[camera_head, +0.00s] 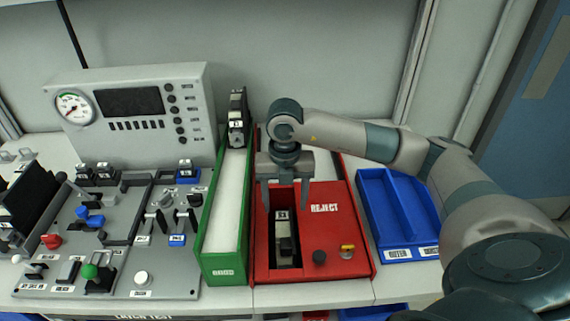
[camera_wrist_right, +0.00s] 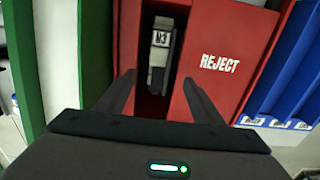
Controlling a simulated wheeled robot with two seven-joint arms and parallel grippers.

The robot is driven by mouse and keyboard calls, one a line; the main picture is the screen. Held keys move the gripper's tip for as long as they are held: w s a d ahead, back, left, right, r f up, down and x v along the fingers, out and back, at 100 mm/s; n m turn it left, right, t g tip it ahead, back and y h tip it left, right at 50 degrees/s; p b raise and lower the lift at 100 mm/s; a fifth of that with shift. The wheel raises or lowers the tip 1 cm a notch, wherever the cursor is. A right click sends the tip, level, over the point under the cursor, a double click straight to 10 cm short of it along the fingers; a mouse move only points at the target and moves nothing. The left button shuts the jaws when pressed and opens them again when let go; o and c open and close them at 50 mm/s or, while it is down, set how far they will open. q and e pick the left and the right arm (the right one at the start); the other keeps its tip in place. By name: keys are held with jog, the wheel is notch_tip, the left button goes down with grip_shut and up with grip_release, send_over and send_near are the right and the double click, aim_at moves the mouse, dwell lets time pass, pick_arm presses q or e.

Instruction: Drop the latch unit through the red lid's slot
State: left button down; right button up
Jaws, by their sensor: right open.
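The red lid (camera_head: 328,235) marked REJECT has a dark rectangular slot on its left side. A grey and black latch unit (camera_head: 284,228) with a small white label lies within the slot's outline and looks sunk below the lid's top; its exact depth is hard to tell. It also shows in the right wrist view (camera_wrist_right: 160,48), lengthwise in the slot, clear of my fingers. My right gripper (camera_head: 285,205) is open and empty above the slot, pointing down, its two fingers on either side of the opening. My left gripper is not in view.
A green PASSED chute (camera_head: 220,262) stands left of the red box, with another latch unit (camera_head: 237,120) at its far end. A blue divided tray (camera_head: 385,215) is at right. A grey test console (camera_head: 130,270) with levers and a gauge fills the left.

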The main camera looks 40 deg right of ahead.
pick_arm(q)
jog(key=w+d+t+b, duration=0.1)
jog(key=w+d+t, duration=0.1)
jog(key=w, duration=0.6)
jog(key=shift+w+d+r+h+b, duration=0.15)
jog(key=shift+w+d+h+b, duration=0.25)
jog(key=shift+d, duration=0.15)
pick_arm(e)
notch_tip(320, 180, up, 16)
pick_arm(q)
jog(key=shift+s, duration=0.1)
pick_arm(e)
jog(key=shift+r, duration=0.1)
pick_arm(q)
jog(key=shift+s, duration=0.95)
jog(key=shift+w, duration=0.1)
